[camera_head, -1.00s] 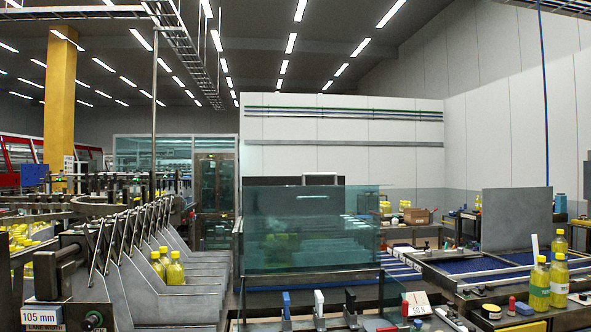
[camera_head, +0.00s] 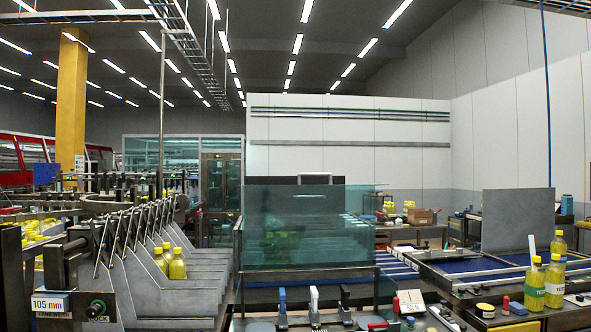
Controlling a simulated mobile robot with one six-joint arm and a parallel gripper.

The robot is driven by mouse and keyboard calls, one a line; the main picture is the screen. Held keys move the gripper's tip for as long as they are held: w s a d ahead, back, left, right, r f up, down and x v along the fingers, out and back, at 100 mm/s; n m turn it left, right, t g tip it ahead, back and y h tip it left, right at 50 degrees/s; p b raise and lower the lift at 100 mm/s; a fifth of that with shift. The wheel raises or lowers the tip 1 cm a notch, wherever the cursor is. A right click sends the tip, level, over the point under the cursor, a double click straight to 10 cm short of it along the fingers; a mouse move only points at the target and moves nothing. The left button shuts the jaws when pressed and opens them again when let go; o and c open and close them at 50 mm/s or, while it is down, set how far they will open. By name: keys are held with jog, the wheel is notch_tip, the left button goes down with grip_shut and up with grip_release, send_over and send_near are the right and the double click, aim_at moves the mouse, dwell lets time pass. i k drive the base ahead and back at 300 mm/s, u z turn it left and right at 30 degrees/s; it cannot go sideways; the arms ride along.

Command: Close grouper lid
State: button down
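A tinted, see-through teal panel (camera_head: 308,228) stands upright in the middle of the view, over a dark machine frame. It looks like a raised lid or guard, but no label shows whether it is the grouper lid. A grey opaque panel (camera_head: 518,217) also stands upright at the right, behind a framed blue bed (camera_head: 465,265). My gripper is not in view, so I cannot see its state or where it is relative to either panel.
Slanted lane plates (camera_head: 190,270) with yellow bottles (camera_head: 177,265) and a "105 mm" sign (camera_head: 50,303) are at the left. Toggle clamps (camera_head: 314,305) line the near edge. More yellow bottles (camera_head: 556,282) stand on the right bench. A white wall (camera_head: 350,150) closes the back.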

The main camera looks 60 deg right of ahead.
aim_at(299, 211)
jog(key=u, duration=0.35)
jog(key=k, duration=1.35)
jog(key=z, duration=0.85)
jog(key=i, duration=0.95)
jog(key=z, duration=0.05)
